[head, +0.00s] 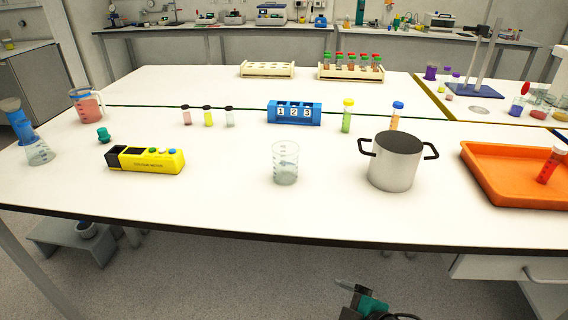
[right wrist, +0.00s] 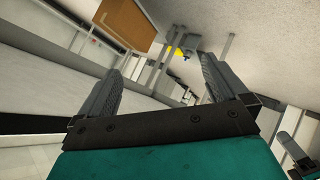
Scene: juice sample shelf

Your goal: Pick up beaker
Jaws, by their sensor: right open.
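A clear glass beaker (head: 285,163) stands upright on the white table (head: 225,215), near the middle of its front part. It looks empty or nearly so. A second clear beaker (head: 38,153) stands at the far left, below a blue object. My right gripper (head: 347,287) shows at the bottom of the head view, in front of the table's front edge and away from the beaker. In the right wrist view my right gripper (right wrist: 160,64) has its two fingers apart with nothing between them.
A metal pot (head: 392,165) stands right of the beaker, and an orange tray (head: 490,180) lies farther right. A yellow device (head: 146,159) lies to the left. Behind are a blue numbered rack (head: 294,113) and small vials. The table is clear in front of the beaker.

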